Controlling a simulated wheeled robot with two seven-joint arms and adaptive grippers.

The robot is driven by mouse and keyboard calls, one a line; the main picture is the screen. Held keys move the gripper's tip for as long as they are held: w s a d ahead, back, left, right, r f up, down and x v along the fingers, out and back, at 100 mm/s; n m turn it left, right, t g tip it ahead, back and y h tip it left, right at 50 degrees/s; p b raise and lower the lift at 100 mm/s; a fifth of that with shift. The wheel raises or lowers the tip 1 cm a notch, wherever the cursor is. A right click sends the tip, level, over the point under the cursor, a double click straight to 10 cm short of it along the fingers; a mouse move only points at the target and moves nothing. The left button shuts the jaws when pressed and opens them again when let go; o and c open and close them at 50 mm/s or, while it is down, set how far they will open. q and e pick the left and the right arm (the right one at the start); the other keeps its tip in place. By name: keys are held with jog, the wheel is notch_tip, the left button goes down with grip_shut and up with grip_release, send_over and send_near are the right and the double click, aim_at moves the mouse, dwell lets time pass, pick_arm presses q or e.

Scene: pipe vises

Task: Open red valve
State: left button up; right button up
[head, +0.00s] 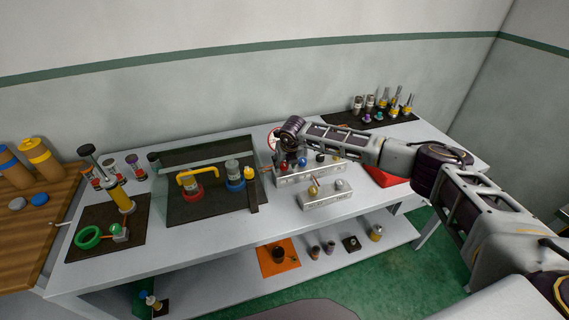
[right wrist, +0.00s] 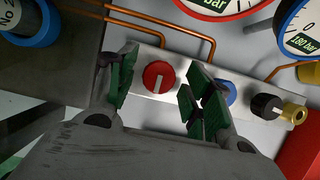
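The red valve is a round red knob (right wrist: 158,75) with a light slot mark, on a pale metal panel (right wrist: 140,108) in the right wrist view. My right gripper (right wrist: 162,88) is open, with one green-padded finger to the left of the red knob and one to its right. Neither finger visibly touches the knob. In the head view my right gripper (head: 289,155) is over the left part of the panel (head: 288,180). A blue knob (right wrist: 229,92) is partly hidden behind the right finger. My left gripper is not in view.
A black knob (right wrist: 265,106) and a brass fitting (right wrist: 294,114) are farther right. Red-rimmed (right wrist: 212,5) and blue-rimmed (right wrist: 300,32) gauges and copper pipes are behind the panel. A second, smaller panel (head: 325,202) stands in front. A dark tray (head: 205,208) is to the left.

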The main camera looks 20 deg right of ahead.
jog(key=c, duration=0.8)
jog(key=shift+c, duration=0.2)
